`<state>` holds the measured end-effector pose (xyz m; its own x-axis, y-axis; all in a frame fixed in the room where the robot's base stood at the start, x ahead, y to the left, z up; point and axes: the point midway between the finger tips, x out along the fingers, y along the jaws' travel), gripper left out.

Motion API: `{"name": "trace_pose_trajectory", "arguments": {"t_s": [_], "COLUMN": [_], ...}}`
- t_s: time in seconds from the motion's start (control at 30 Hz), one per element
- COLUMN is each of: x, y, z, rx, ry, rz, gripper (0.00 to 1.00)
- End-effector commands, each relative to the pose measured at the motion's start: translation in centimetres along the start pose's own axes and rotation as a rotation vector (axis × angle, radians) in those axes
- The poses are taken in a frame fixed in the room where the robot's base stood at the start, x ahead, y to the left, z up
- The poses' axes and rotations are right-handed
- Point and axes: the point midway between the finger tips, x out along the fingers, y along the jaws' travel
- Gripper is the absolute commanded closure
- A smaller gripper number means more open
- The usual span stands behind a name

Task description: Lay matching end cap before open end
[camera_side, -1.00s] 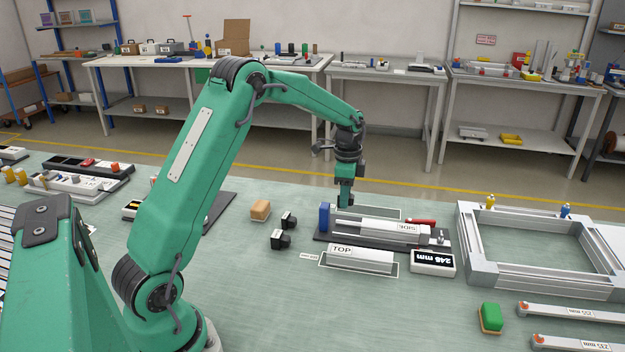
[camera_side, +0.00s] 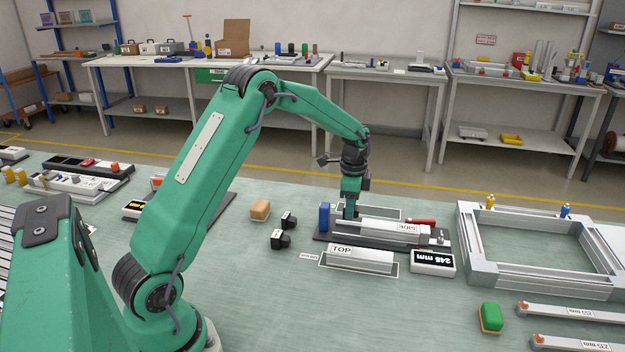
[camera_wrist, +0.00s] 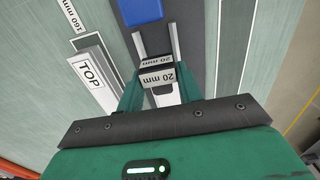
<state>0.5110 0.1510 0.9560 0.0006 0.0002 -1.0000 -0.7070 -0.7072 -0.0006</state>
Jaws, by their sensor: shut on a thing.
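My gripper (camera_side: 350,216) is low over the left part of a dark fixture plate (camera_side: 320,237), just right of an upright blue block (camera_side: 324,215). In the wrist view its fingers (camera_wrist: 160,90) are shut on a small grey piece labelled 20 mm (camera_wrist: 165,63), between two thin rails. The blue block (camera_wrist: 140,10) lies beyond it. A pale bar labelled SIDE (camera_side: 390,229) lies on the fixture to the right of my gripper. A bar labelled TOP (camera_side: 360,258) lies in front on the mat. The held piece is hidden in the side view.
Two black pieces (camera_side: 281,239) sit left of the fixture, near a tan block (camera_side: 260,210). A display reading 245 mm (camera_side: 432,262) stands at the fixture's right front. A large metal frame (camera_side: 470,240) is further right.

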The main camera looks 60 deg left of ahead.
Motion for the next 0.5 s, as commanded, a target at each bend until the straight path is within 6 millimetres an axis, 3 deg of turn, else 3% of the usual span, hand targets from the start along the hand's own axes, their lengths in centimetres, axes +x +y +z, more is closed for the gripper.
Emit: {"name": "trace_pose_trajectory", "arguments": {"t_s": [0.5], "x": [3.6], "y": [0.0], "z": [0.0], "rx": [0.000], "ry": [-0.001], "rz": [0.001], "gripper": [0.86]}}
